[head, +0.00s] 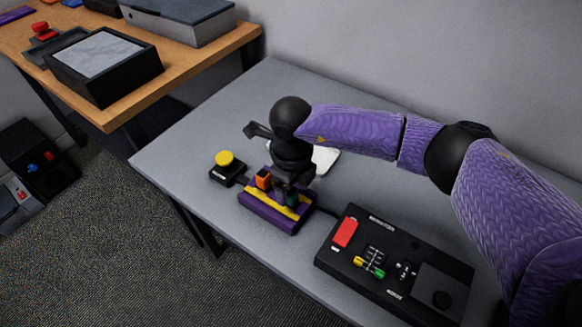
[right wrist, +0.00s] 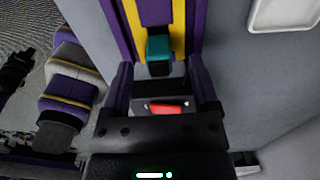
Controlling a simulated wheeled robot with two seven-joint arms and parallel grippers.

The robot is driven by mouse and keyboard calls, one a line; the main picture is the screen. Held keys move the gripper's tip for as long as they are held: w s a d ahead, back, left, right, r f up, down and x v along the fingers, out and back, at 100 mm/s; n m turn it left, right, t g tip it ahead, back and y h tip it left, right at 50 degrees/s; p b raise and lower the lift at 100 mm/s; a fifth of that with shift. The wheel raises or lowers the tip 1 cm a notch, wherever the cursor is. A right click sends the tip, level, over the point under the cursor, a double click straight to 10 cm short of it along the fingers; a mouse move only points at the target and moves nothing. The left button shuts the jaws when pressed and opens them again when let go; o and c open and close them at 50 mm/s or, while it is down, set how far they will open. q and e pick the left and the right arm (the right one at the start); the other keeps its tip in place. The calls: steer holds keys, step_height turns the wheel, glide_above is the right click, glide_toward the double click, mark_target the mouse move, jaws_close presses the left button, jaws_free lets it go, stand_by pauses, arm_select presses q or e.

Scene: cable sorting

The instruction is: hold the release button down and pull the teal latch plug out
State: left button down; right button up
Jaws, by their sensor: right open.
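The teal latch plug (head: 292,199) stands in a purple block (head: 272,217) with a yellow stripe, partly hidden under my right gripper (head: 291,190). An orange plug (head: 263,178) stands to its left in the same block. In the right wrist view the teal plug (right wrist: 160,49) shows just beyond the open jaws of my right gripper (right wrist: 162,80); contact cannot be told. A yellow round button (head: 224,158) sits on a small black box (head: 228,174) left of the block; nothing presses it. My left gripper is not in view.
A black control panel (head: 400,262) with a red switch (head: 345,232) lies right of the block on the grey table (head: 190,140). A white tray (head: 326,158) lies behind my gripper. A wooden table (head: 115,115) with boxes stands at the left.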

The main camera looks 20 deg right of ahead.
steer(key=shift+f, duration=0.95)
steer(key=shift+c, duration=0.2)
